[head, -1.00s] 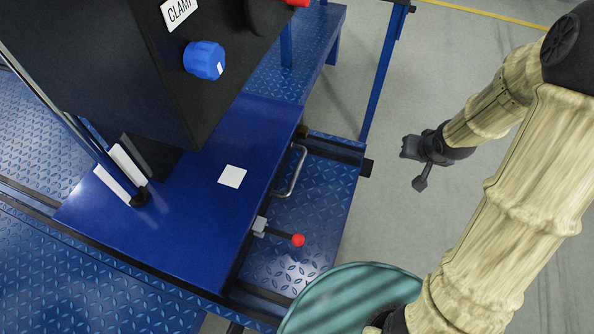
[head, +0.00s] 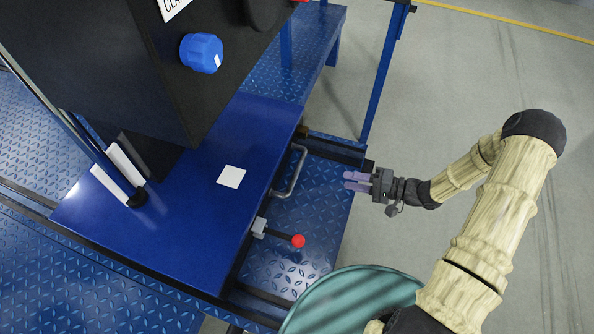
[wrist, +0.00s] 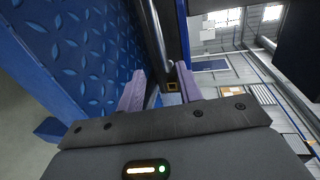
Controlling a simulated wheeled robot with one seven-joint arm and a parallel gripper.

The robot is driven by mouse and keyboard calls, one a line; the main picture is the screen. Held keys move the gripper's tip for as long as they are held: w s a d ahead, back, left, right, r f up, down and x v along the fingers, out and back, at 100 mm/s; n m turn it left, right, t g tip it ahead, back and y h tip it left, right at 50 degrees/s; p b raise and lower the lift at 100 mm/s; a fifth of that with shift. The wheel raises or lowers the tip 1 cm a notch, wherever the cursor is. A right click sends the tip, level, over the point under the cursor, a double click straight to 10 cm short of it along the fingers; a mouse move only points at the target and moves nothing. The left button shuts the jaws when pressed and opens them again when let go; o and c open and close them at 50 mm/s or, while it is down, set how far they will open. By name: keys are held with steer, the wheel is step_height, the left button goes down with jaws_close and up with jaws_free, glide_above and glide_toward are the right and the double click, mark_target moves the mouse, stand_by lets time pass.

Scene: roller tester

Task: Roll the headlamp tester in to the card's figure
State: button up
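The headlamp tester is a tall black box (head: 100,60) with a blue knob (head: 201,53), standing on a blue base plate (head: 190,235). A blank-looking white card (head: 232,176) lies on the plate. A metal pull handle (head: 291,172) is on the plate's right edge. Below it a lever with a red ball (head: 298,241) sticks out to the right. My gripper (head: 357,181) is right of the handle, clear of it, with its fingers pointing left.
Blue tread-plate decking (head: 322,200) lies under the handle and lever. A blue post (head: 385,75) stands behind my gripper. A round green-striped top (head: 350,302) is at the lower middle. Grey floor (head: 460,90) is open at the right.

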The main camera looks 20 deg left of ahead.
mark_target(297, 170)
steer(key=b+x, duration=0.5)
steer(key=x, duration=1.1)
steer(key=shift+f, duration=0.2)
steer(key=shift+w+a, duration=0.1)
steer(key=shift+a, duration=0.55)
jaws_close()
